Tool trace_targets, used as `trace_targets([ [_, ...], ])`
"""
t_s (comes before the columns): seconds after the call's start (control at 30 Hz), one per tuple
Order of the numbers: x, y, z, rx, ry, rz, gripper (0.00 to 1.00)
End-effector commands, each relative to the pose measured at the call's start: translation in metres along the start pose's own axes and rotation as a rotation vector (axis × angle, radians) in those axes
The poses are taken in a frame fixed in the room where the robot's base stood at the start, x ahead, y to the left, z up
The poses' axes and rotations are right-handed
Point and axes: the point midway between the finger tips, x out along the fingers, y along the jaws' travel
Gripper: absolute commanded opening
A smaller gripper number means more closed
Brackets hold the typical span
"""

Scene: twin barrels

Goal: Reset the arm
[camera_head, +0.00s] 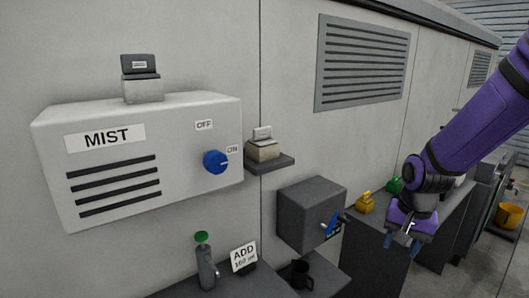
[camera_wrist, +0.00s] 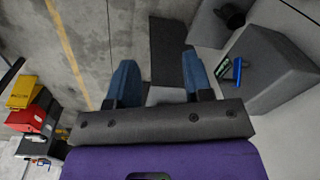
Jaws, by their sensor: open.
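My purple arm reaches in from the right side of the head view, and my gripper (camera_head: 402,240) hangs from it, pointing down. It is above and beside the dark counter, in front of the grey wall. In the wrist view, my gripper (camera_wrist: 156,75) shows two blue fingers spread apart with nothing between them. The fingers touch nothing that I can see.
A white MIST box (camera_head: 130,160) with a blue knob (camera_head: 215,161) is on the wall. A dark grey box (camera_head: 308,215) with a blue handle (camera_head: 334,224) is left of my gripper. Yellow (camera_head: 365,202) and green (camera_head: 394,185) items stand behind. A black mug (camera_head: 301,274) sits lower down.

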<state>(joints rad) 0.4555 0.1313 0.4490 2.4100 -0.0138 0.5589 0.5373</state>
Motion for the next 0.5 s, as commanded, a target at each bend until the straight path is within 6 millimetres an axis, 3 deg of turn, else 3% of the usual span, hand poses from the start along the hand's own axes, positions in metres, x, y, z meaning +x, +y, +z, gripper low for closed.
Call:
trace_targets([
  [0.1, -0.032, 0.003, 0.010, -0.067, 0.062, 0.020, 0.46],
  [0.5, -0.125, 0.022, 0.060, -0.269, 0.225, 0.038, 0.46],
])
